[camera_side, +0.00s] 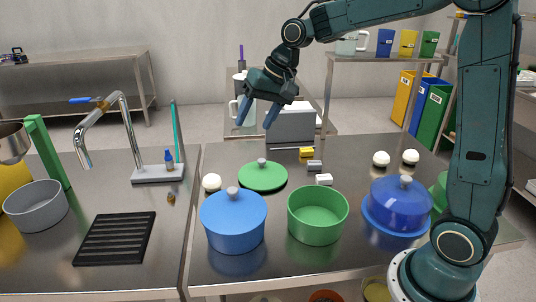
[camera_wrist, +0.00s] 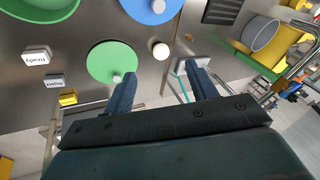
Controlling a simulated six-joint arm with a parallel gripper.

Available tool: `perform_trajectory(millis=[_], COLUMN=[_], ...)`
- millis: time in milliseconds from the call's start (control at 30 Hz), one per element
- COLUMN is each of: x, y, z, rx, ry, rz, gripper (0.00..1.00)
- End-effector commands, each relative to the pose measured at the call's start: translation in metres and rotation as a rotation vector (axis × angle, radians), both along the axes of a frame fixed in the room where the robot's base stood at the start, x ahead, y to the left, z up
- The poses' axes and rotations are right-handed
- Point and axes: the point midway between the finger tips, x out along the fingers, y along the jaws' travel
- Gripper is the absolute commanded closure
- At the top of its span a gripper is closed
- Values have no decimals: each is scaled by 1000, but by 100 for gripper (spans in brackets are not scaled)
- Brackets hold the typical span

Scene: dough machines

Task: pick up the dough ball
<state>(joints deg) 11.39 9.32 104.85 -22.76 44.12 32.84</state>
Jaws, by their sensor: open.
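A round white ball (camera_side: 211,182), which looks like a dough ball, sits on the metal table beside the green lid and behind the blue pot. The same ball shows in the wrist view (camera_wrist: 161,50), ahead of and between my fingers. Two more white balls (camera_side: 381,158) (camera_side: 411,157) sit at the back right of the table; I cannot tell which ball the task means. My gripper (camera_side: 257,113) is open and empty, pointing down, well above the table behind the green lid. Its two fingers also show in the wrist view (camera_wrist: 160,76).
A green lid (camera_side: 262,177), a lidded blue pot (camera_side: 234,220), an open green pot (camera_side: 318,215) and a blue covered dish (camera_side: 400,204) stand around the table. Small white, grey and yellow blocks (camera_side: 306,153) lie mid-table. A sink counter with faucet (camera_side: 122,110) is left.

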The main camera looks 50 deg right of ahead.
Motion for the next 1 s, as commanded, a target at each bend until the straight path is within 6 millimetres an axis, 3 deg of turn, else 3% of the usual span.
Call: perform_trajectory(millis=[200, 500, 700, 1000], x=[47, 98, 115, 119], y=[-13, -32, -40, -41], z=[-34, -86, -110, -116], rx=[84, 196, 242, 255], ry=[43, 97, 120, 125], rz=[-72, -166, -204, -215], gripper=[43, 43, 43, 43])
